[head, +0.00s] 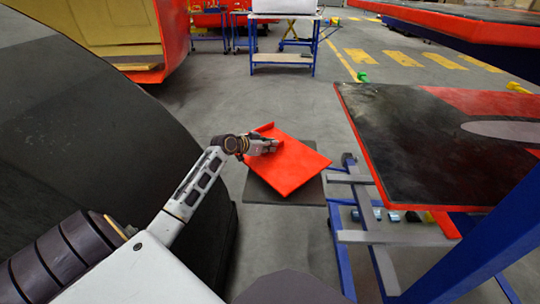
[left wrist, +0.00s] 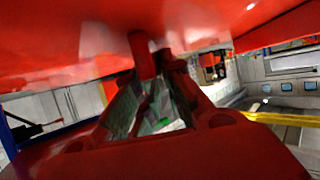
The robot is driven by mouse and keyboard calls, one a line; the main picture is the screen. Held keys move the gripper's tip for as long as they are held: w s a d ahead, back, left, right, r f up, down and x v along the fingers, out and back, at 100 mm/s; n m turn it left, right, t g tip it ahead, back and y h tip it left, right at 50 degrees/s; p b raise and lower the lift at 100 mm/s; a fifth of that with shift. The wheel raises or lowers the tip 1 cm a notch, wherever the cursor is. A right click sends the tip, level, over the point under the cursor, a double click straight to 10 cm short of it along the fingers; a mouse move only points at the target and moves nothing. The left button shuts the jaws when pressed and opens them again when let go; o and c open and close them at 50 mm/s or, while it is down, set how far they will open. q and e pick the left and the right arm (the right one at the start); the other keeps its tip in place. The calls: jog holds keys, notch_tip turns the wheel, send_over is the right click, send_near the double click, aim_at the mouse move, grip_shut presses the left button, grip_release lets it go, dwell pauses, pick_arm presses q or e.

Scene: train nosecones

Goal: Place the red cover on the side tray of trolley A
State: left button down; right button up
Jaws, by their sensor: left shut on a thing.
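The red cover (head: 292,168) is a flat, bright red panel with a raised lip, in the middle of the head view. My left gripper (head: 268,146) is shut on its upper left edge. The cover lies over a flat dark grey plate (head: 302,192), which looks like the side tray beside the blue-framed trolley (head: 342,245). Whether the cover touches the plate or hangs just above it, I cannot tell. In the left wrist view the cover (left wrist: 60,45) fills the top, close to the fingers (left wrist: 160,55). My right gripper is not in view.
A large dark panel with red edges (head: 410,135) lies at the right by the trolley. A big dark curved body (head: 90,150) stands close on the left of my arm. A blue-legged trolley (head: 283,57) stands at the back, with open grey floor before it.

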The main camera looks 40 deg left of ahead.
aim_at(268, 154)
pick_arm(q)
notch_tip(268, 154, down, 4)
jog(key=shift+r+b, duration=0.15)
jog(key=shift+b, duration=0.5)
jog(key=shift+f, duration=0.4)
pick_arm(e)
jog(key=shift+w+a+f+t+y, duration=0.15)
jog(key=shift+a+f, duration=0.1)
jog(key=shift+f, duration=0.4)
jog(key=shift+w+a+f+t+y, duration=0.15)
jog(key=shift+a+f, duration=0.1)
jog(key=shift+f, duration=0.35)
pick_arm(q)
jog(key=shift+f, duration=0.1)
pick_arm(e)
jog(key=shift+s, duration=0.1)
pick_arm(q)
jog(key=c, duration=1.5)
grip_release()
jog(key=shift+f, duration=0.1)
